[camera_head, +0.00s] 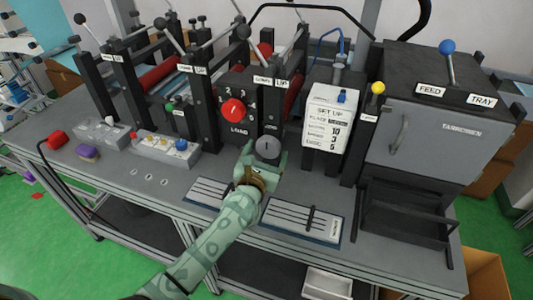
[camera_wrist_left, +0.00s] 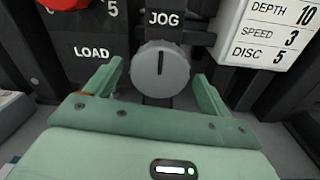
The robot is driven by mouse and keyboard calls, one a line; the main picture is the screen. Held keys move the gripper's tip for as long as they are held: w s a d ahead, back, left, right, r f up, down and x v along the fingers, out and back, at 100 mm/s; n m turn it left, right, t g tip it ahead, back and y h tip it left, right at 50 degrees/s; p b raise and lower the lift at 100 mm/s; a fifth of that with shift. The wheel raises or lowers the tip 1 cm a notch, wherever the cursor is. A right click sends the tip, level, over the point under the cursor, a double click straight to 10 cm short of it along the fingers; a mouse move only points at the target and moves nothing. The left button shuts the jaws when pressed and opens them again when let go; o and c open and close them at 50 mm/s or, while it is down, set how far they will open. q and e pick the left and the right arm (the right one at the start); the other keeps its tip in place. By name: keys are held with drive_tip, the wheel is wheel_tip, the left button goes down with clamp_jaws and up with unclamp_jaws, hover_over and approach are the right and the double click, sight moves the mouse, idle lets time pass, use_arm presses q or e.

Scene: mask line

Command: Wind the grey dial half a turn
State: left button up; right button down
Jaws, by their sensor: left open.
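The grey dial (camera_head: 267,147) is a round knob with a dark line on its face, low on the front of the machine. In the left wrist view the grey dial (camera_wrist_left: 160,68) sits below a JOG label, and its dark line stands about upright. My left gripper (camera_head: 264,162) is right in front of the dial. In the left wrist view the fingers of my left gripper (camera_wrist_left: 155,85) are open, one on each side of the dial, with a gap visible on both sides. My right gripper is not in view.
A red knob (camera_head: 233,110) on the LOAD panel is up and left of the dial. A white set-up card (camera_head: 325,118) stands to the right. Two slider plates (camera_head: 302,238) lie on the bench front. A grey cabinet (camera_head: 425,140) with a FEED TRAY label is at the right.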

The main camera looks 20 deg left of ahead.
use_arm(q)
drive_tip(key=shift+w, duration=0.2)
drive_tip(key=c, duration=1)
drive_tip(key=shift+o, duration=0.2)
drive_tip(key=shift+m, duration=0.4)
drive_tip(key=shift+m, duration=0.3)
drive_tip(key=m+p, duration=0.1)
drive_tip(key=m, duration=0.2)
drive_tip(key=m+p, duration=0.2)
drive_tip(key=m, duration=0.4)
drive_tip(key=m+p, duration=0.1)
drive_tip(key=m, duration=0.3)
drive_tip(key=shift+a+m+t+h+p, duration=0.1)
drive_tip(key=shift+m+t+h+p, duration=0.2)
drive_tip(key=shift+h, duration=0.1)
drive_tip(key=m+p, duration=0.1)
drive_tip(key=m, duration=0.4)
